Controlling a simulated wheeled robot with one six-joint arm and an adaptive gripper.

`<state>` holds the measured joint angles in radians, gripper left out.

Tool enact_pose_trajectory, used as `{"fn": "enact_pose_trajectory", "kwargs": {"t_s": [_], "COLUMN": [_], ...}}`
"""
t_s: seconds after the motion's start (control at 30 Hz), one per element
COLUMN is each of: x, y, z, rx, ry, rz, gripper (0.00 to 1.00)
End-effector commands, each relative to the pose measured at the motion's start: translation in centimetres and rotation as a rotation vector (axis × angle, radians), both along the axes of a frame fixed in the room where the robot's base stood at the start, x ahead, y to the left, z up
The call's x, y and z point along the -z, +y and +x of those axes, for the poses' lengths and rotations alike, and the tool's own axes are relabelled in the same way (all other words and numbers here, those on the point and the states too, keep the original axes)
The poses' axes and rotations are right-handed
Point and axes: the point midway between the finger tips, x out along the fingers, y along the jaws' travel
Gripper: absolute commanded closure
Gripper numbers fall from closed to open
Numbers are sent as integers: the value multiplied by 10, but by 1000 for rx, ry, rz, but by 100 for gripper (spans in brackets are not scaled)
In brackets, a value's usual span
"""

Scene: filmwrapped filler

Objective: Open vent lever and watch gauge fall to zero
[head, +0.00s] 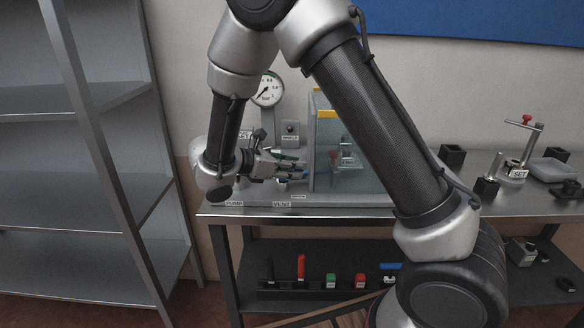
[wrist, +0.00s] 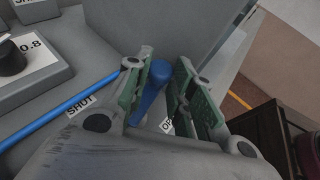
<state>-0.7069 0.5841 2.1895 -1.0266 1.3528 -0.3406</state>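The vent lever's blue knob (wrist: 158,69) stands between my gripper's green-padded fingers (wrist: 165,90) in the wrist view. The fingers are apart, with a gap showing between the knob and the right pad; contact on the left is unclear. A SHUT label (wrist: 80,105) lies left of the fingers, and a partly hidden label beginning "OP" (wrist: 167,127) lies below the knob. In the head view my gripper (head: 296,168) is low over the bench, above the VENT label (head: 282,205). The round white gauge (head: 267,90) stands behind my arm; its dark needle is too small to read surely.
A blue rod (wrist: 60,113) runs left of the fingers, near a block with a black knob (wrist: 12,58). A clear-walled chamber (head: 345,178) stands just right of my gripper. A stand, SET block and tray (head: 548,168) occupy the bench's right. Metal shelves (head: 75,190) stand left.

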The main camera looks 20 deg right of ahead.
Motion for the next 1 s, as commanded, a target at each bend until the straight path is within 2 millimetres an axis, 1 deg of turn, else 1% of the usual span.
{"fn": "enact_pose_trajectory", "kwargs": {"t_s": [0.07, 0.3, 0.57, 0.6, 0.63, 0.67, 1.0], "x": [-1, -1, -2, -2, -2, -2, -2], "y": [1, 3, 3, 3, 3, 3, 5], "z": [1, -3, -4, -4, -4, -4, -4], "rx": [21, 194, 203, 203, 203, 203, 202], "ry": [-2, -2, -3, -3, -3, -3, -2], "rz": [-1, -2, -3, -3, -3, -3, -1], "gripper": [100, 100, 100, 74, 69, 66, 66]}}
